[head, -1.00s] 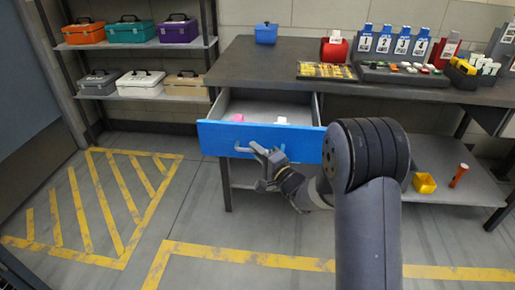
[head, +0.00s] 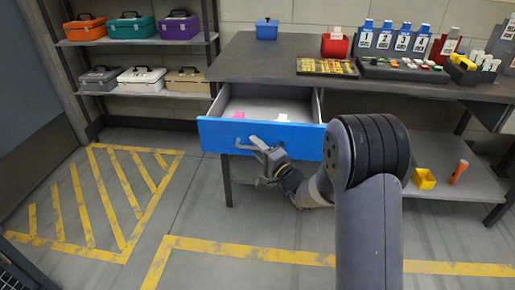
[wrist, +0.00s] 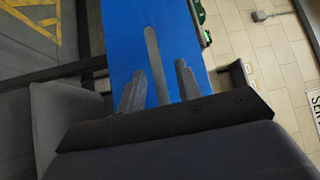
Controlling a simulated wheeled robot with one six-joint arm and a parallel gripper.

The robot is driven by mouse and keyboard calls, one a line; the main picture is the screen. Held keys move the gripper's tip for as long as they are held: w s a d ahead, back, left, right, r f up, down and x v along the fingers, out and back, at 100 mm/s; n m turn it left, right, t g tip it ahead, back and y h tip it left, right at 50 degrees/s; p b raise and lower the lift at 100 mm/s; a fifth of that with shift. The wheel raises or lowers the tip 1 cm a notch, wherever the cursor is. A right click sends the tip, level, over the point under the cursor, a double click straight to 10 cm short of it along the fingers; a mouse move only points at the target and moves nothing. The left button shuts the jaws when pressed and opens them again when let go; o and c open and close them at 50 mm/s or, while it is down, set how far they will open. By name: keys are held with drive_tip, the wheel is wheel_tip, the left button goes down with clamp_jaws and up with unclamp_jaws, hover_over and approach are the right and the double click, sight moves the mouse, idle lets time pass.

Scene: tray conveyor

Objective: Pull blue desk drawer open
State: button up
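The blue desk drawer (head: 225,137) stands well out from the desk in the head view, its inside showing. A pink item (head: 239,115) and a white item (head: 282,117) lie in it. Its grey bar handle (head: 241,146) is on the front. My gripper (head: 264,148) is at the handle, covering its right part. In the wrist view the blue front (wrist: 125,35) fills the middle. The handle (wrist: 153,55) runs between the two fingers of my gripper (wrist: 159,88), with gaps showing at both sides. The fingers look open around it.
The dark desk (head: 235,68) carries a blue box (head: 266,30), a patterned tray (head: 326,68) and label stands. A lower shelf (head: 440,187) holds a yellow bin (head: 424,179). A rack (head: 140,42) with toolboxes stands left. The yellow-striped floor (head: 110,200) is clear.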

drive_tip(key=p+v, duration=0.1)
drive_tip(key=v, duration=0.9)
drive_tip(key=shift+s+d, duration=0.25)
drive_tip(key=shift+s, duration=0.05)
drive_tip(key=shift+a, duration=0.1)
drive_tip(key=b+x, duration=0.1)
drive_tip(key=x, duration=0.9)
drive_tip(key=shift+w+a, duration=0.2)
drive_tip(key=shift+w, duration=0.3)
drive_tip(key=shift+d+r, duration=0.1)
